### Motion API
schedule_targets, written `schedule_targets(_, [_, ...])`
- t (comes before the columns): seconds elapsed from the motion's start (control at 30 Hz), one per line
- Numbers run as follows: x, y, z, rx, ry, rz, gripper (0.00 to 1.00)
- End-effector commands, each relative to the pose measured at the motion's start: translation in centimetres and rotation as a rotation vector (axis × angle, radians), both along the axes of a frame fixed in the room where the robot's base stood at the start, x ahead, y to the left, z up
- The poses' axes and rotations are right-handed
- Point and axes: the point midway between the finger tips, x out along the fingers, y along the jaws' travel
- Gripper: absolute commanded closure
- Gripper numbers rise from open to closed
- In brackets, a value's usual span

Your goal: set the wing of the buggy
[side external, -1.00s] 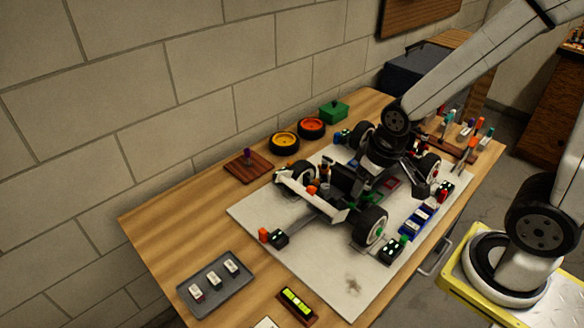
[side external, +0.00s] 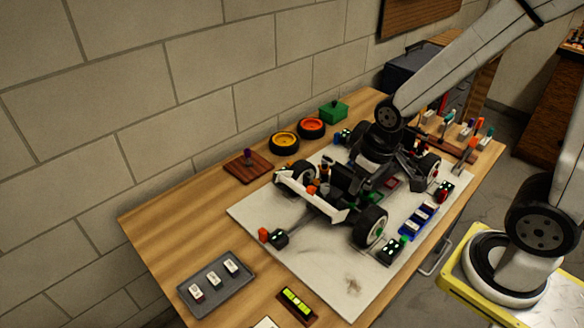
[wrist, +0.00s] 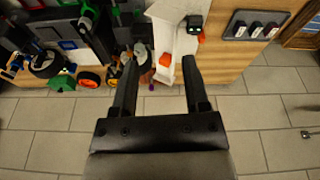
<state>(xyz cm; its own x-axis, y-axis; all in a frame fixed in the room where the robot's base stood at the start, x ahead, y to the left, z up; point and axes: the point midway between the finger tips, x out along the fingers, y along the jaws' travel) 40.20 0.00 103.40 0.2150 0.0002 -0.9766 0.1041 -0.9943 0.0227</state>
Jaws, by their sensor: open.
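The buggy (side external: 345,183) stands on the pale mat, with its white wing (side external: 326,207) across the end nearest the lower left. An orange part sits by the middle of the wing. My gripper (wrist: 159,62) is open in the wrist view, with its two dark fingers apart. The white wing (wrist: 172,38) and an orange part (wrist: 165,60) appear between the fingers in that view. I cannot tell whether either finger touches them. In the side view my wrist is above the buggy's body, and the fingertips are hard to make out among its dark parts.
A grey tray (side external: 246,286) with white-topped pieces and a green level (side external: 297,302) lie at the table's near end. Black blocks (side external: 279,238) stand on the mat around the buggy. Orange-hubbed wheels (side external: 284,142) and a green box (side external: 334,111) lie along the wall side.

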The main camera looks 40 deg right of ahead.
Motion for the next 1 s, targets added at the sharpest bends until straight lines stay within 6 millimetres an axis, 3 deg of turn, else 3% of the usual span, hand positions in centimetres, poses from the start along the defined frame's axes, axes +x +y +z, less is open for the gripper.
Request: schedule_targets(1.0, [11.8, 0.7, -2.1, -0.156, 0.168, 1.320, 0.41])
